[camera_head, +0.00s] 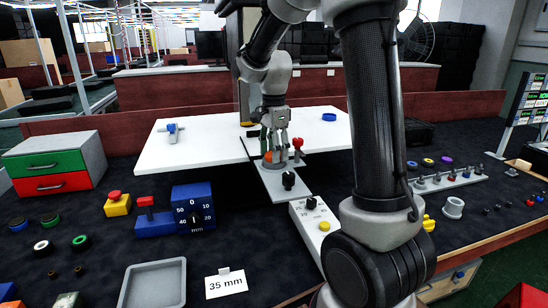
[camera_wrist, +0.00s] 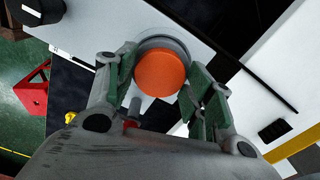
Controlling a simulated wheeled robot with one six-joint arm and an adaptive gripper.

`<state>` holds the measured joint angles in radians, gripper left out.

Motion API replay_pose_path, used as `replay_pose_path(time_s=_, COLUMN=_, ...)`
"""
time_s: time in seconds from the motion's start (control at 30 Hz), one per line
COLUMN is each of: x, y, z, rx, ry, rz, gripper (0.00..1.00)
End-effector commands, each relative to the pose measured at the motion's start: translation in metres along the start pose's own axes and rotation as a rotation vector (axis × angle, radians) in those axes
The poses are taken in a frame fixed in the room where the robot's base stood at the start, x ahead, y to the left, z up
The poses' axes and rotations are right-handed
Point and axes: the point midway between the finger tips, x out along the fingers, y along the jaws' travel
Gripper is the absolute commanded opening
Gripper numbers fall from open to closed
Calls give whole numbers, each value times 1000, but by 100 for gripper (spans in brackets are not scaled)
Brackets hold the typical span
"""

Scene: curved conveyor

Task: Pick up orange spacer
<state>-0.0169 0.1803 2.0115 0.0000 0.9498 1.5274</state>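The orange spacer (camera_wrist: 160,72) is a round disc in the middle of the wrist view, with a grey round part (camera_wrist: 172,42) showing behind it. My gripper (camera_wrist: 163,80) has its green-padded fingers apart, one on each side of the spacer. Whether the pads touch it is not clear. In the head view, my gripper (camera_head: 274,152) points down over the grey plate (camera_head: 272,182) at the table's front. A bit of the orange spacer (camera_head: 267,157) shows between its fingers, and the rest is hidden.
A red-topped part (camera_head: 297,143) stands close to my gripper's right, and a black knob (camera_head: 288,180) in front. The white table (camera_head: 195,148) holds a blue part (camera_head: 171,130) and a blue ring (camera_head: 329,117). A drawer box (camera_head: 55,160) stands left.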

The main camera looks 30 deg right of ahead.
Motion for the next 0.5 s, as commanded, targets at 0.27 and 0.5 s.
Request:
replay_pose_path(time_s=0.27, x=0, y=0, z=0, rx=0, ry=0, rz=0, gripper=24)
replay_pose_path(time_s=0.5, x=-13, y=-1, z=0, rx=0, ry=0, rz=-4, gripper=24)
